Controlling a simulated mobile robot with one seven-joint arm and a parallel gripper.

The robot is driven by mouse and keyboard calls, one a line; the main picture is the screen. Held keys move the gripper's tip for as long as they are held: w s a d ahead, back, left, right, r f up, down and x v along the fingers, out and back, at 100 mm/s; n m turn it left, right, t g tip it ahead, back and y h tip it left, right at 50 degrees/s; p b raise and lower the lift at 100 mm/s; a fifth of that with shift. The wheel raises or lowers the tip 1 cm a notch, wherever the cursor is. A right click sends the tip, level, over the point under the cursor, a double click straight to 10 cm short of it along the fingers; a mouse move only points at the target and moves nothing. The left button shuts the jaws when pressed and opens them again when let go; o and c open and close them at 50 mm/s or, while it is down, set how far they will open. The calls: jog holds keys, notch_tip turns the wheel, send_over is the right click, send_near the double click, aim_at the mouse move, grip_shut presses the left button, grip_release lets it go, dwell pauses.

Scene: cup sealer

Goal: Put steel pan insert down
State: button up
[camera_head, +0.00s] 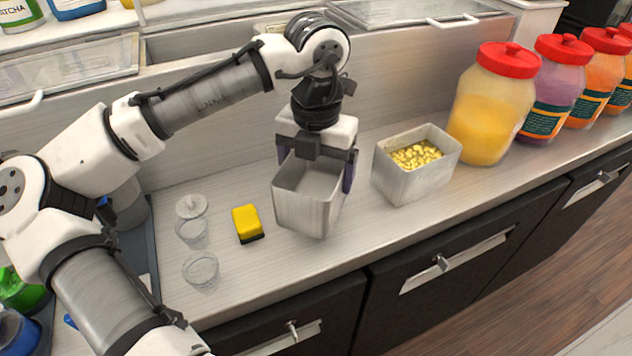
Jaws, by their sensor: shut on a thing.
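A steel pan insert (302,202), a grey open-topped rectangular pan, is near the middle of the counter in the head view. It looks empty as far as I can see inside. My gripper (316,165) points down at the pan's back part and is shut on it, with its fingers at the pan's sides. The pan looks slightly tilted. Its base is at or just above the counter; I cannot tell whether it touches. The back of the pan is hidden by my gripper.
A second steel pan (410,180) with yellow pieces stands to the right. Beyond it are red-lidded jars (492,105). A yellow sponge (247,223) and clear cups (200,268) are to the left. The counter (362,225) is bare between the two pans.

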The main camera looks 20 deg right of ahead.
aim_at(316, 186)
jog(key=shift+f, duration=1.75)
jog(key=o, duration=0.9)
jog(key=shift+f, duration=0.1)
notch_tip(316, 186, up, 12)
jog(key=shift+r+b, duration=0.15)
jog(key=shift+b, duration=0.45)
